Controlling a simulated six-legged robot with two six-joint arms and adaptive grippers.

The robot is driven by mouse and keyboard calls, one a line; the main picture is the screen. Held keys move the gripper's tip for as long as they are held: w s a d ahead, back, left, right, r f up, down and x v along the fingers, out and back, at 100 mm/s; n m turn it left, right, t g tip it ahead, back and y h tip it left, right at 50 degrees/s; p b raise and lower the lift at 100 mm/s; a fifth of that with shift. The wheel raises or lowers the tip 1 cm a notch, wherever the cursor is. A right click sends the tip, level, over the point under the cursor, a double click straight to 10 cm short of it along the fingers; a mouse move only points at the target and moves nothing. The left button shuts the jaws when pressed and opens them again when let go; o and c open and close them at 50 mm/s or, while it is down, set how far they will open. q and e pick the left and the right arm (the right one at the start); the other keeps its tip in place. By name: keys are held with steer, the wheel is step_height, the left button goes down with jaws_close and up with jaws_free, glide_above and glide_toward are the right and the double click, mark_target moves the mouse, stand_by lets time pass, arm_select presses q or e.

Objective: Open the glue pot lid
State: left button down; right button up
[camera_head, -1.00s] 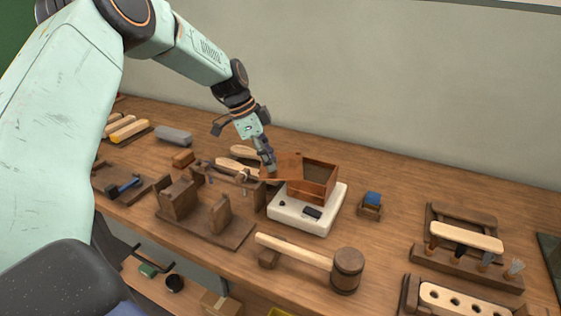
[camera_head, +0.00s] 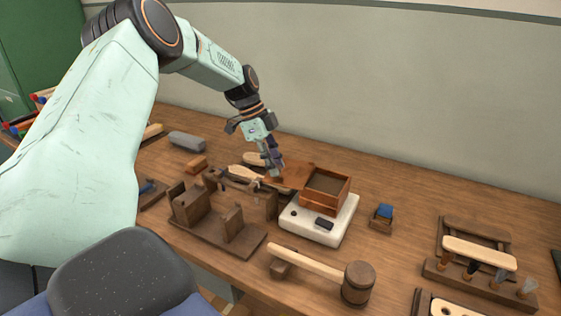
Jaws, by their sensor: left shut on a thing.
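The glue pot (camera_head: 324,194) is a square reddish-brown box on a white base (camera_head: 312,231). Its top is open and the dark inside shows. The brown lid (camera_head: 297,172) is swung away from the opening, leaning out at the pot's back left side. My left gripper (camera_head: 275,172) reaches down from the upper left and is shut on the lid at its outer left edge. The fingertips are small and partly merge with the lid, so the exact grip is hard to see. My right gripper is not in view.
A wooden clamp stand (camera_head: 215,225) stands left of the pot. A mallet (camera_head: 355,282) lies in front. A small block with a blue top (camera_head: 383,214) and a brush rack (camera_head: 480,265) are to the right. Bare bench lies behind and right of the pot.

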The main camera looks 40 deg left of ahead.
arm_select(q)
steer(key=shift+w+a+r, duration=0.1)
steer(key=shift+w+r, duration=0.05)
steer(key=shift+r, duration=0.05)
steer(key=c, duration=1.5)
jaws_free()
steer(key=shift+c, duration=0.2)
steer(key=o, duration=0.4)
steer(key=shift+s, duration=0.2)
steer(key=shift+o, duration=0.2)
steer(key=shift+w+f, duration=0.1)
steer(key=v, duration=1.2)
